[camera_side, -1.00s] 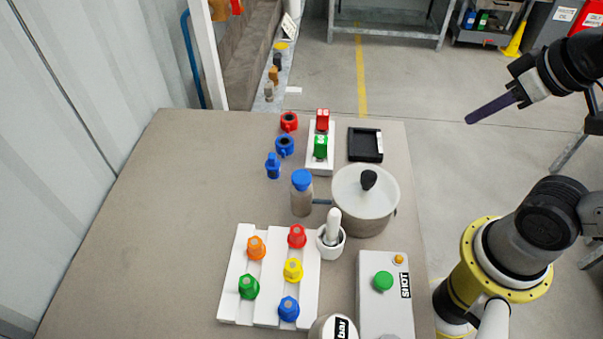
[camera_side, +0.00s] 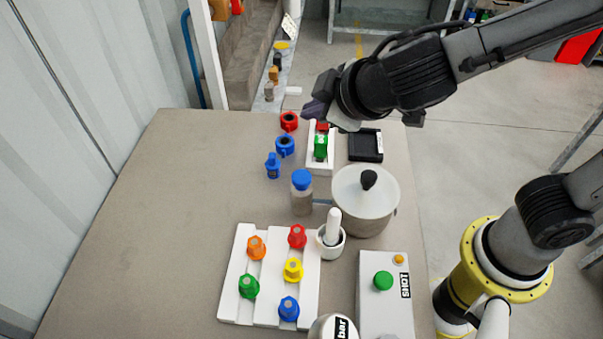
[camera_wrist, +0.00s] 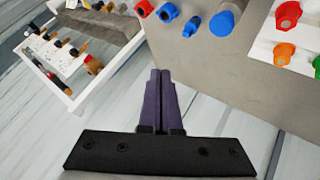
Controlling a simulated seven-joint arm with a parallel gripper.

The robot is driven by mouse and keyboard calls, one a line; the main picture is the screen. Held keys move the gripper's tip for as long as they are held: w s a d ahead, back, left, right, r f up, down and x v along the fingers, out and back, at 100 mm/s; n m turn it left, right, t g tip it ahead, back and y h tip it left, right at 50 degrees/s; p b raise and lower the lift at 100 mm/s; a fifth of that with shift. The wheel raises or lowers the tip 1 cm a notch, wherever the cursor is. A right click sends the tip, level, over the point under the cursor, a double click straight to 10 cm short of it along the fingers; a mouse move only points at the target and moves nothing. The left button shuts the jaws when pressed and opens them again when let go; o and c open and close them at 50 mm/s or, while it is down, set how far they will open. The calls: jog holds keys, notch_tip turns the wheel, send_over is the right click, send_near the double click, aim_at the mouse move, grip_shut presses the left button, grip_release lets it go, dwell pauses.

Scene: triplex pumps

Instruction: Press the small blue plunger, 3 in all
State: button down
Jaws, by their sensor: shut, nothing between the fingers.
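The white pump board (camera_side: 232,290) lies at the front middle of the table. A blue plunger (camera_side: 289,309) stands at its front right. An orange plunger (camera_side: 256,248), a red plunger (camera_side: 297,236), a yellow plunger (camera_side: 293,270) and a green plunger (camera_side: 248,286) stand around it. My gripper (camera_side: 314,108) is high at the table's far end, well away from the board. Its purple fingers are shut and empty, seen clearly in the wrist view (camera_wrist: 160,75). There, part of the board shows at the upper right with the orange plunger (camera_wrist: 284,52); the blue plunger is out of frame.
Blue and red rings (camera_side: 284,145) lie farther back. The table's left side is clear.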

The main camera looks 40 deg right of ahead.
aim_at(303, 175)
jog(key=shift+s+a+f+n+y, duration=0.15)
jog(key=shift+s+a+f+n, duration=0.15)
jog(key=shift+a, duration=0.25)
jog(key=shift+s+a+f+n+y, duration=0.2)
jog(key=shift+s+a, duration=0.2)
jog(key=shift+a, duration=0.15)
jog(key=shift+f, duration=4.35)
jog(key=shift+f, duration=0.15)
jog(key=shift+f, duration=0.25)
jog(key=shift+f, duration=1.05)
jog(key=shift+r, duration=1.45)
